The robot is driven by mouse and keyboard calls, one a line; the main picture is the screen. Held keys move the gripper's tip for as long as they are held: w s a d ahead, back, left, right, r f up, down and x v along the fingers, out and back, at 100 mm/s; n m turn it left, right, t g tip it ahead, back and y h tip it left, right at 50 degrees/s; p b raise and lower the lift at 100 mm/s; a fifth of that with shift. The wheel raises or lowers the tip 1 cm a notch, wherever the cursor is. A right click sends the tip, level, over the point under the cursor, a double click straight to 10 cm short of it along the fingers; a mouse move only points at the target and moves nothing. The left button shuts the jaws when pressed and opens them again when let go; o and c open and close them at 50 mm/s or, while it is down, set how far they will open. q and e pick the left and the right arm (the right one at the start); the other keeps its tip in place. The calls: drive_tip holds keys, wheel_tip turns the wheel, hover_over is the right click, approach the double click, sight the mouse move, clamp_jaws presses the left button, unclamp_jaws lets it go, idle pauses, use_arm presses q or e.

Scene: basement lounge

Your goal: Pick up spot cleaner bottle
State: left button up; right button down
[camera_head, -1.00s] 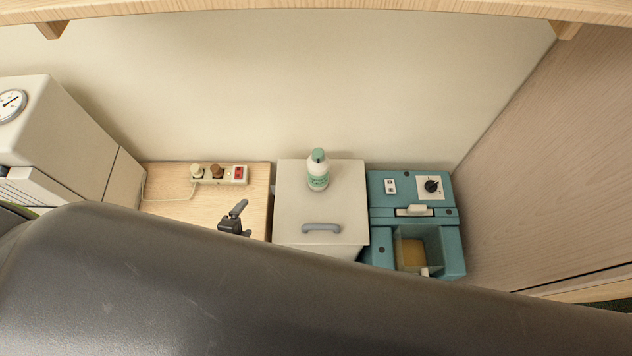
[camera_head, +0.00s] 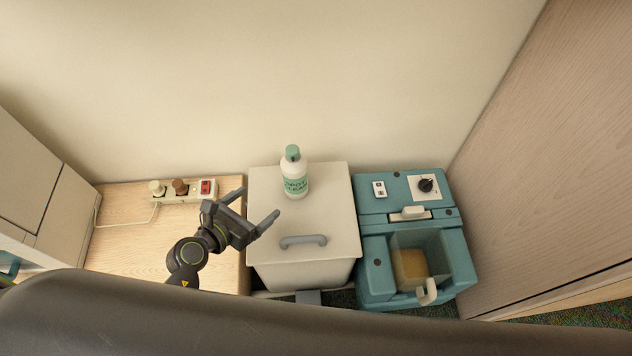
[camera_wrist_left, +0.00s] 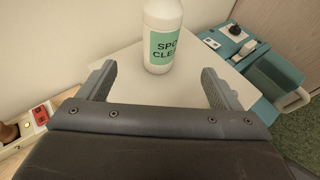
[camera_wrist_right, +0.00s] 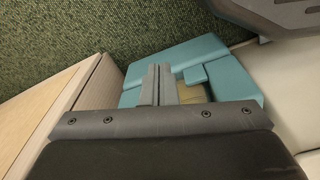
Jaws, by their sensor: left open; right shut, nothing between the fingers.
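The spot cleaner bottle (camera_head: 295,178) is white with a green cap and green label. It stands upright on the beige lidded box (camera_head: 330,215) in the head view. My left gripper (camera_head: 257,203) is open and empty, left of the bottle and a little nearer to me. In the left wrist view the bottle (camera_wrist_left: 162,38) stands beyond and between the open fingertips (camera_wrist_left: 158,75), apart from them; its cap is out of frame. My right gripper (camera_wrist_right: 160,82) shows in the right wrist view, shut and empty, with the teal machine beyond it. It is not in the head view.
The teal machine (camera_head: 372,250) stands right of the box, beside a wooden panel (camera_head: 520,170). A power strip (camera_head: 188,190) with plugs lies on the wooden surface (camera_head: 125,225) at left. The box has a grey handle (camera_head: 303,241). A wall is close behind the bottle.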

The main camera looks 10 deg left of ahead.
sight(287, 180)
use_arm(q)
drive_tip(key=b+x, duration=0.1)
drive_tip(key=x, duration=0.9)
drive_tip(key=shift+w+d+f+b, duration=0.1)
drive_tip(key=shift+d+f+b, duration=0.05)
drive_tip(key=shift+b, duration=0.25)
drive_tip(key=b+x, duration=0.1)
drive_tip(key=x, duration=0.4)
drive_tip(key=shift+w+d+f+b, duration=0.1)
drive_tip(key=shift+w+d+b, duration=0.1)
drive_tip(key=shift+b, duration=0.15)
drive_tip(key=shift+w+d+f, duration=0.1)
drive_tip(key=shift+w+d, duration=0.1)
drive_tip(key=shift+w, duration=0.2)
drive_tip(key=c, duration=1.4)
use_arm(e)
wheel_tip(287, 180, up, 6)
drive_tip(key=w+a+t, duration=0.1)
drive_tip(key=shift+w+a+y, duration=0.25)
drive_tip(key=shift+w+y, duration=0.15)
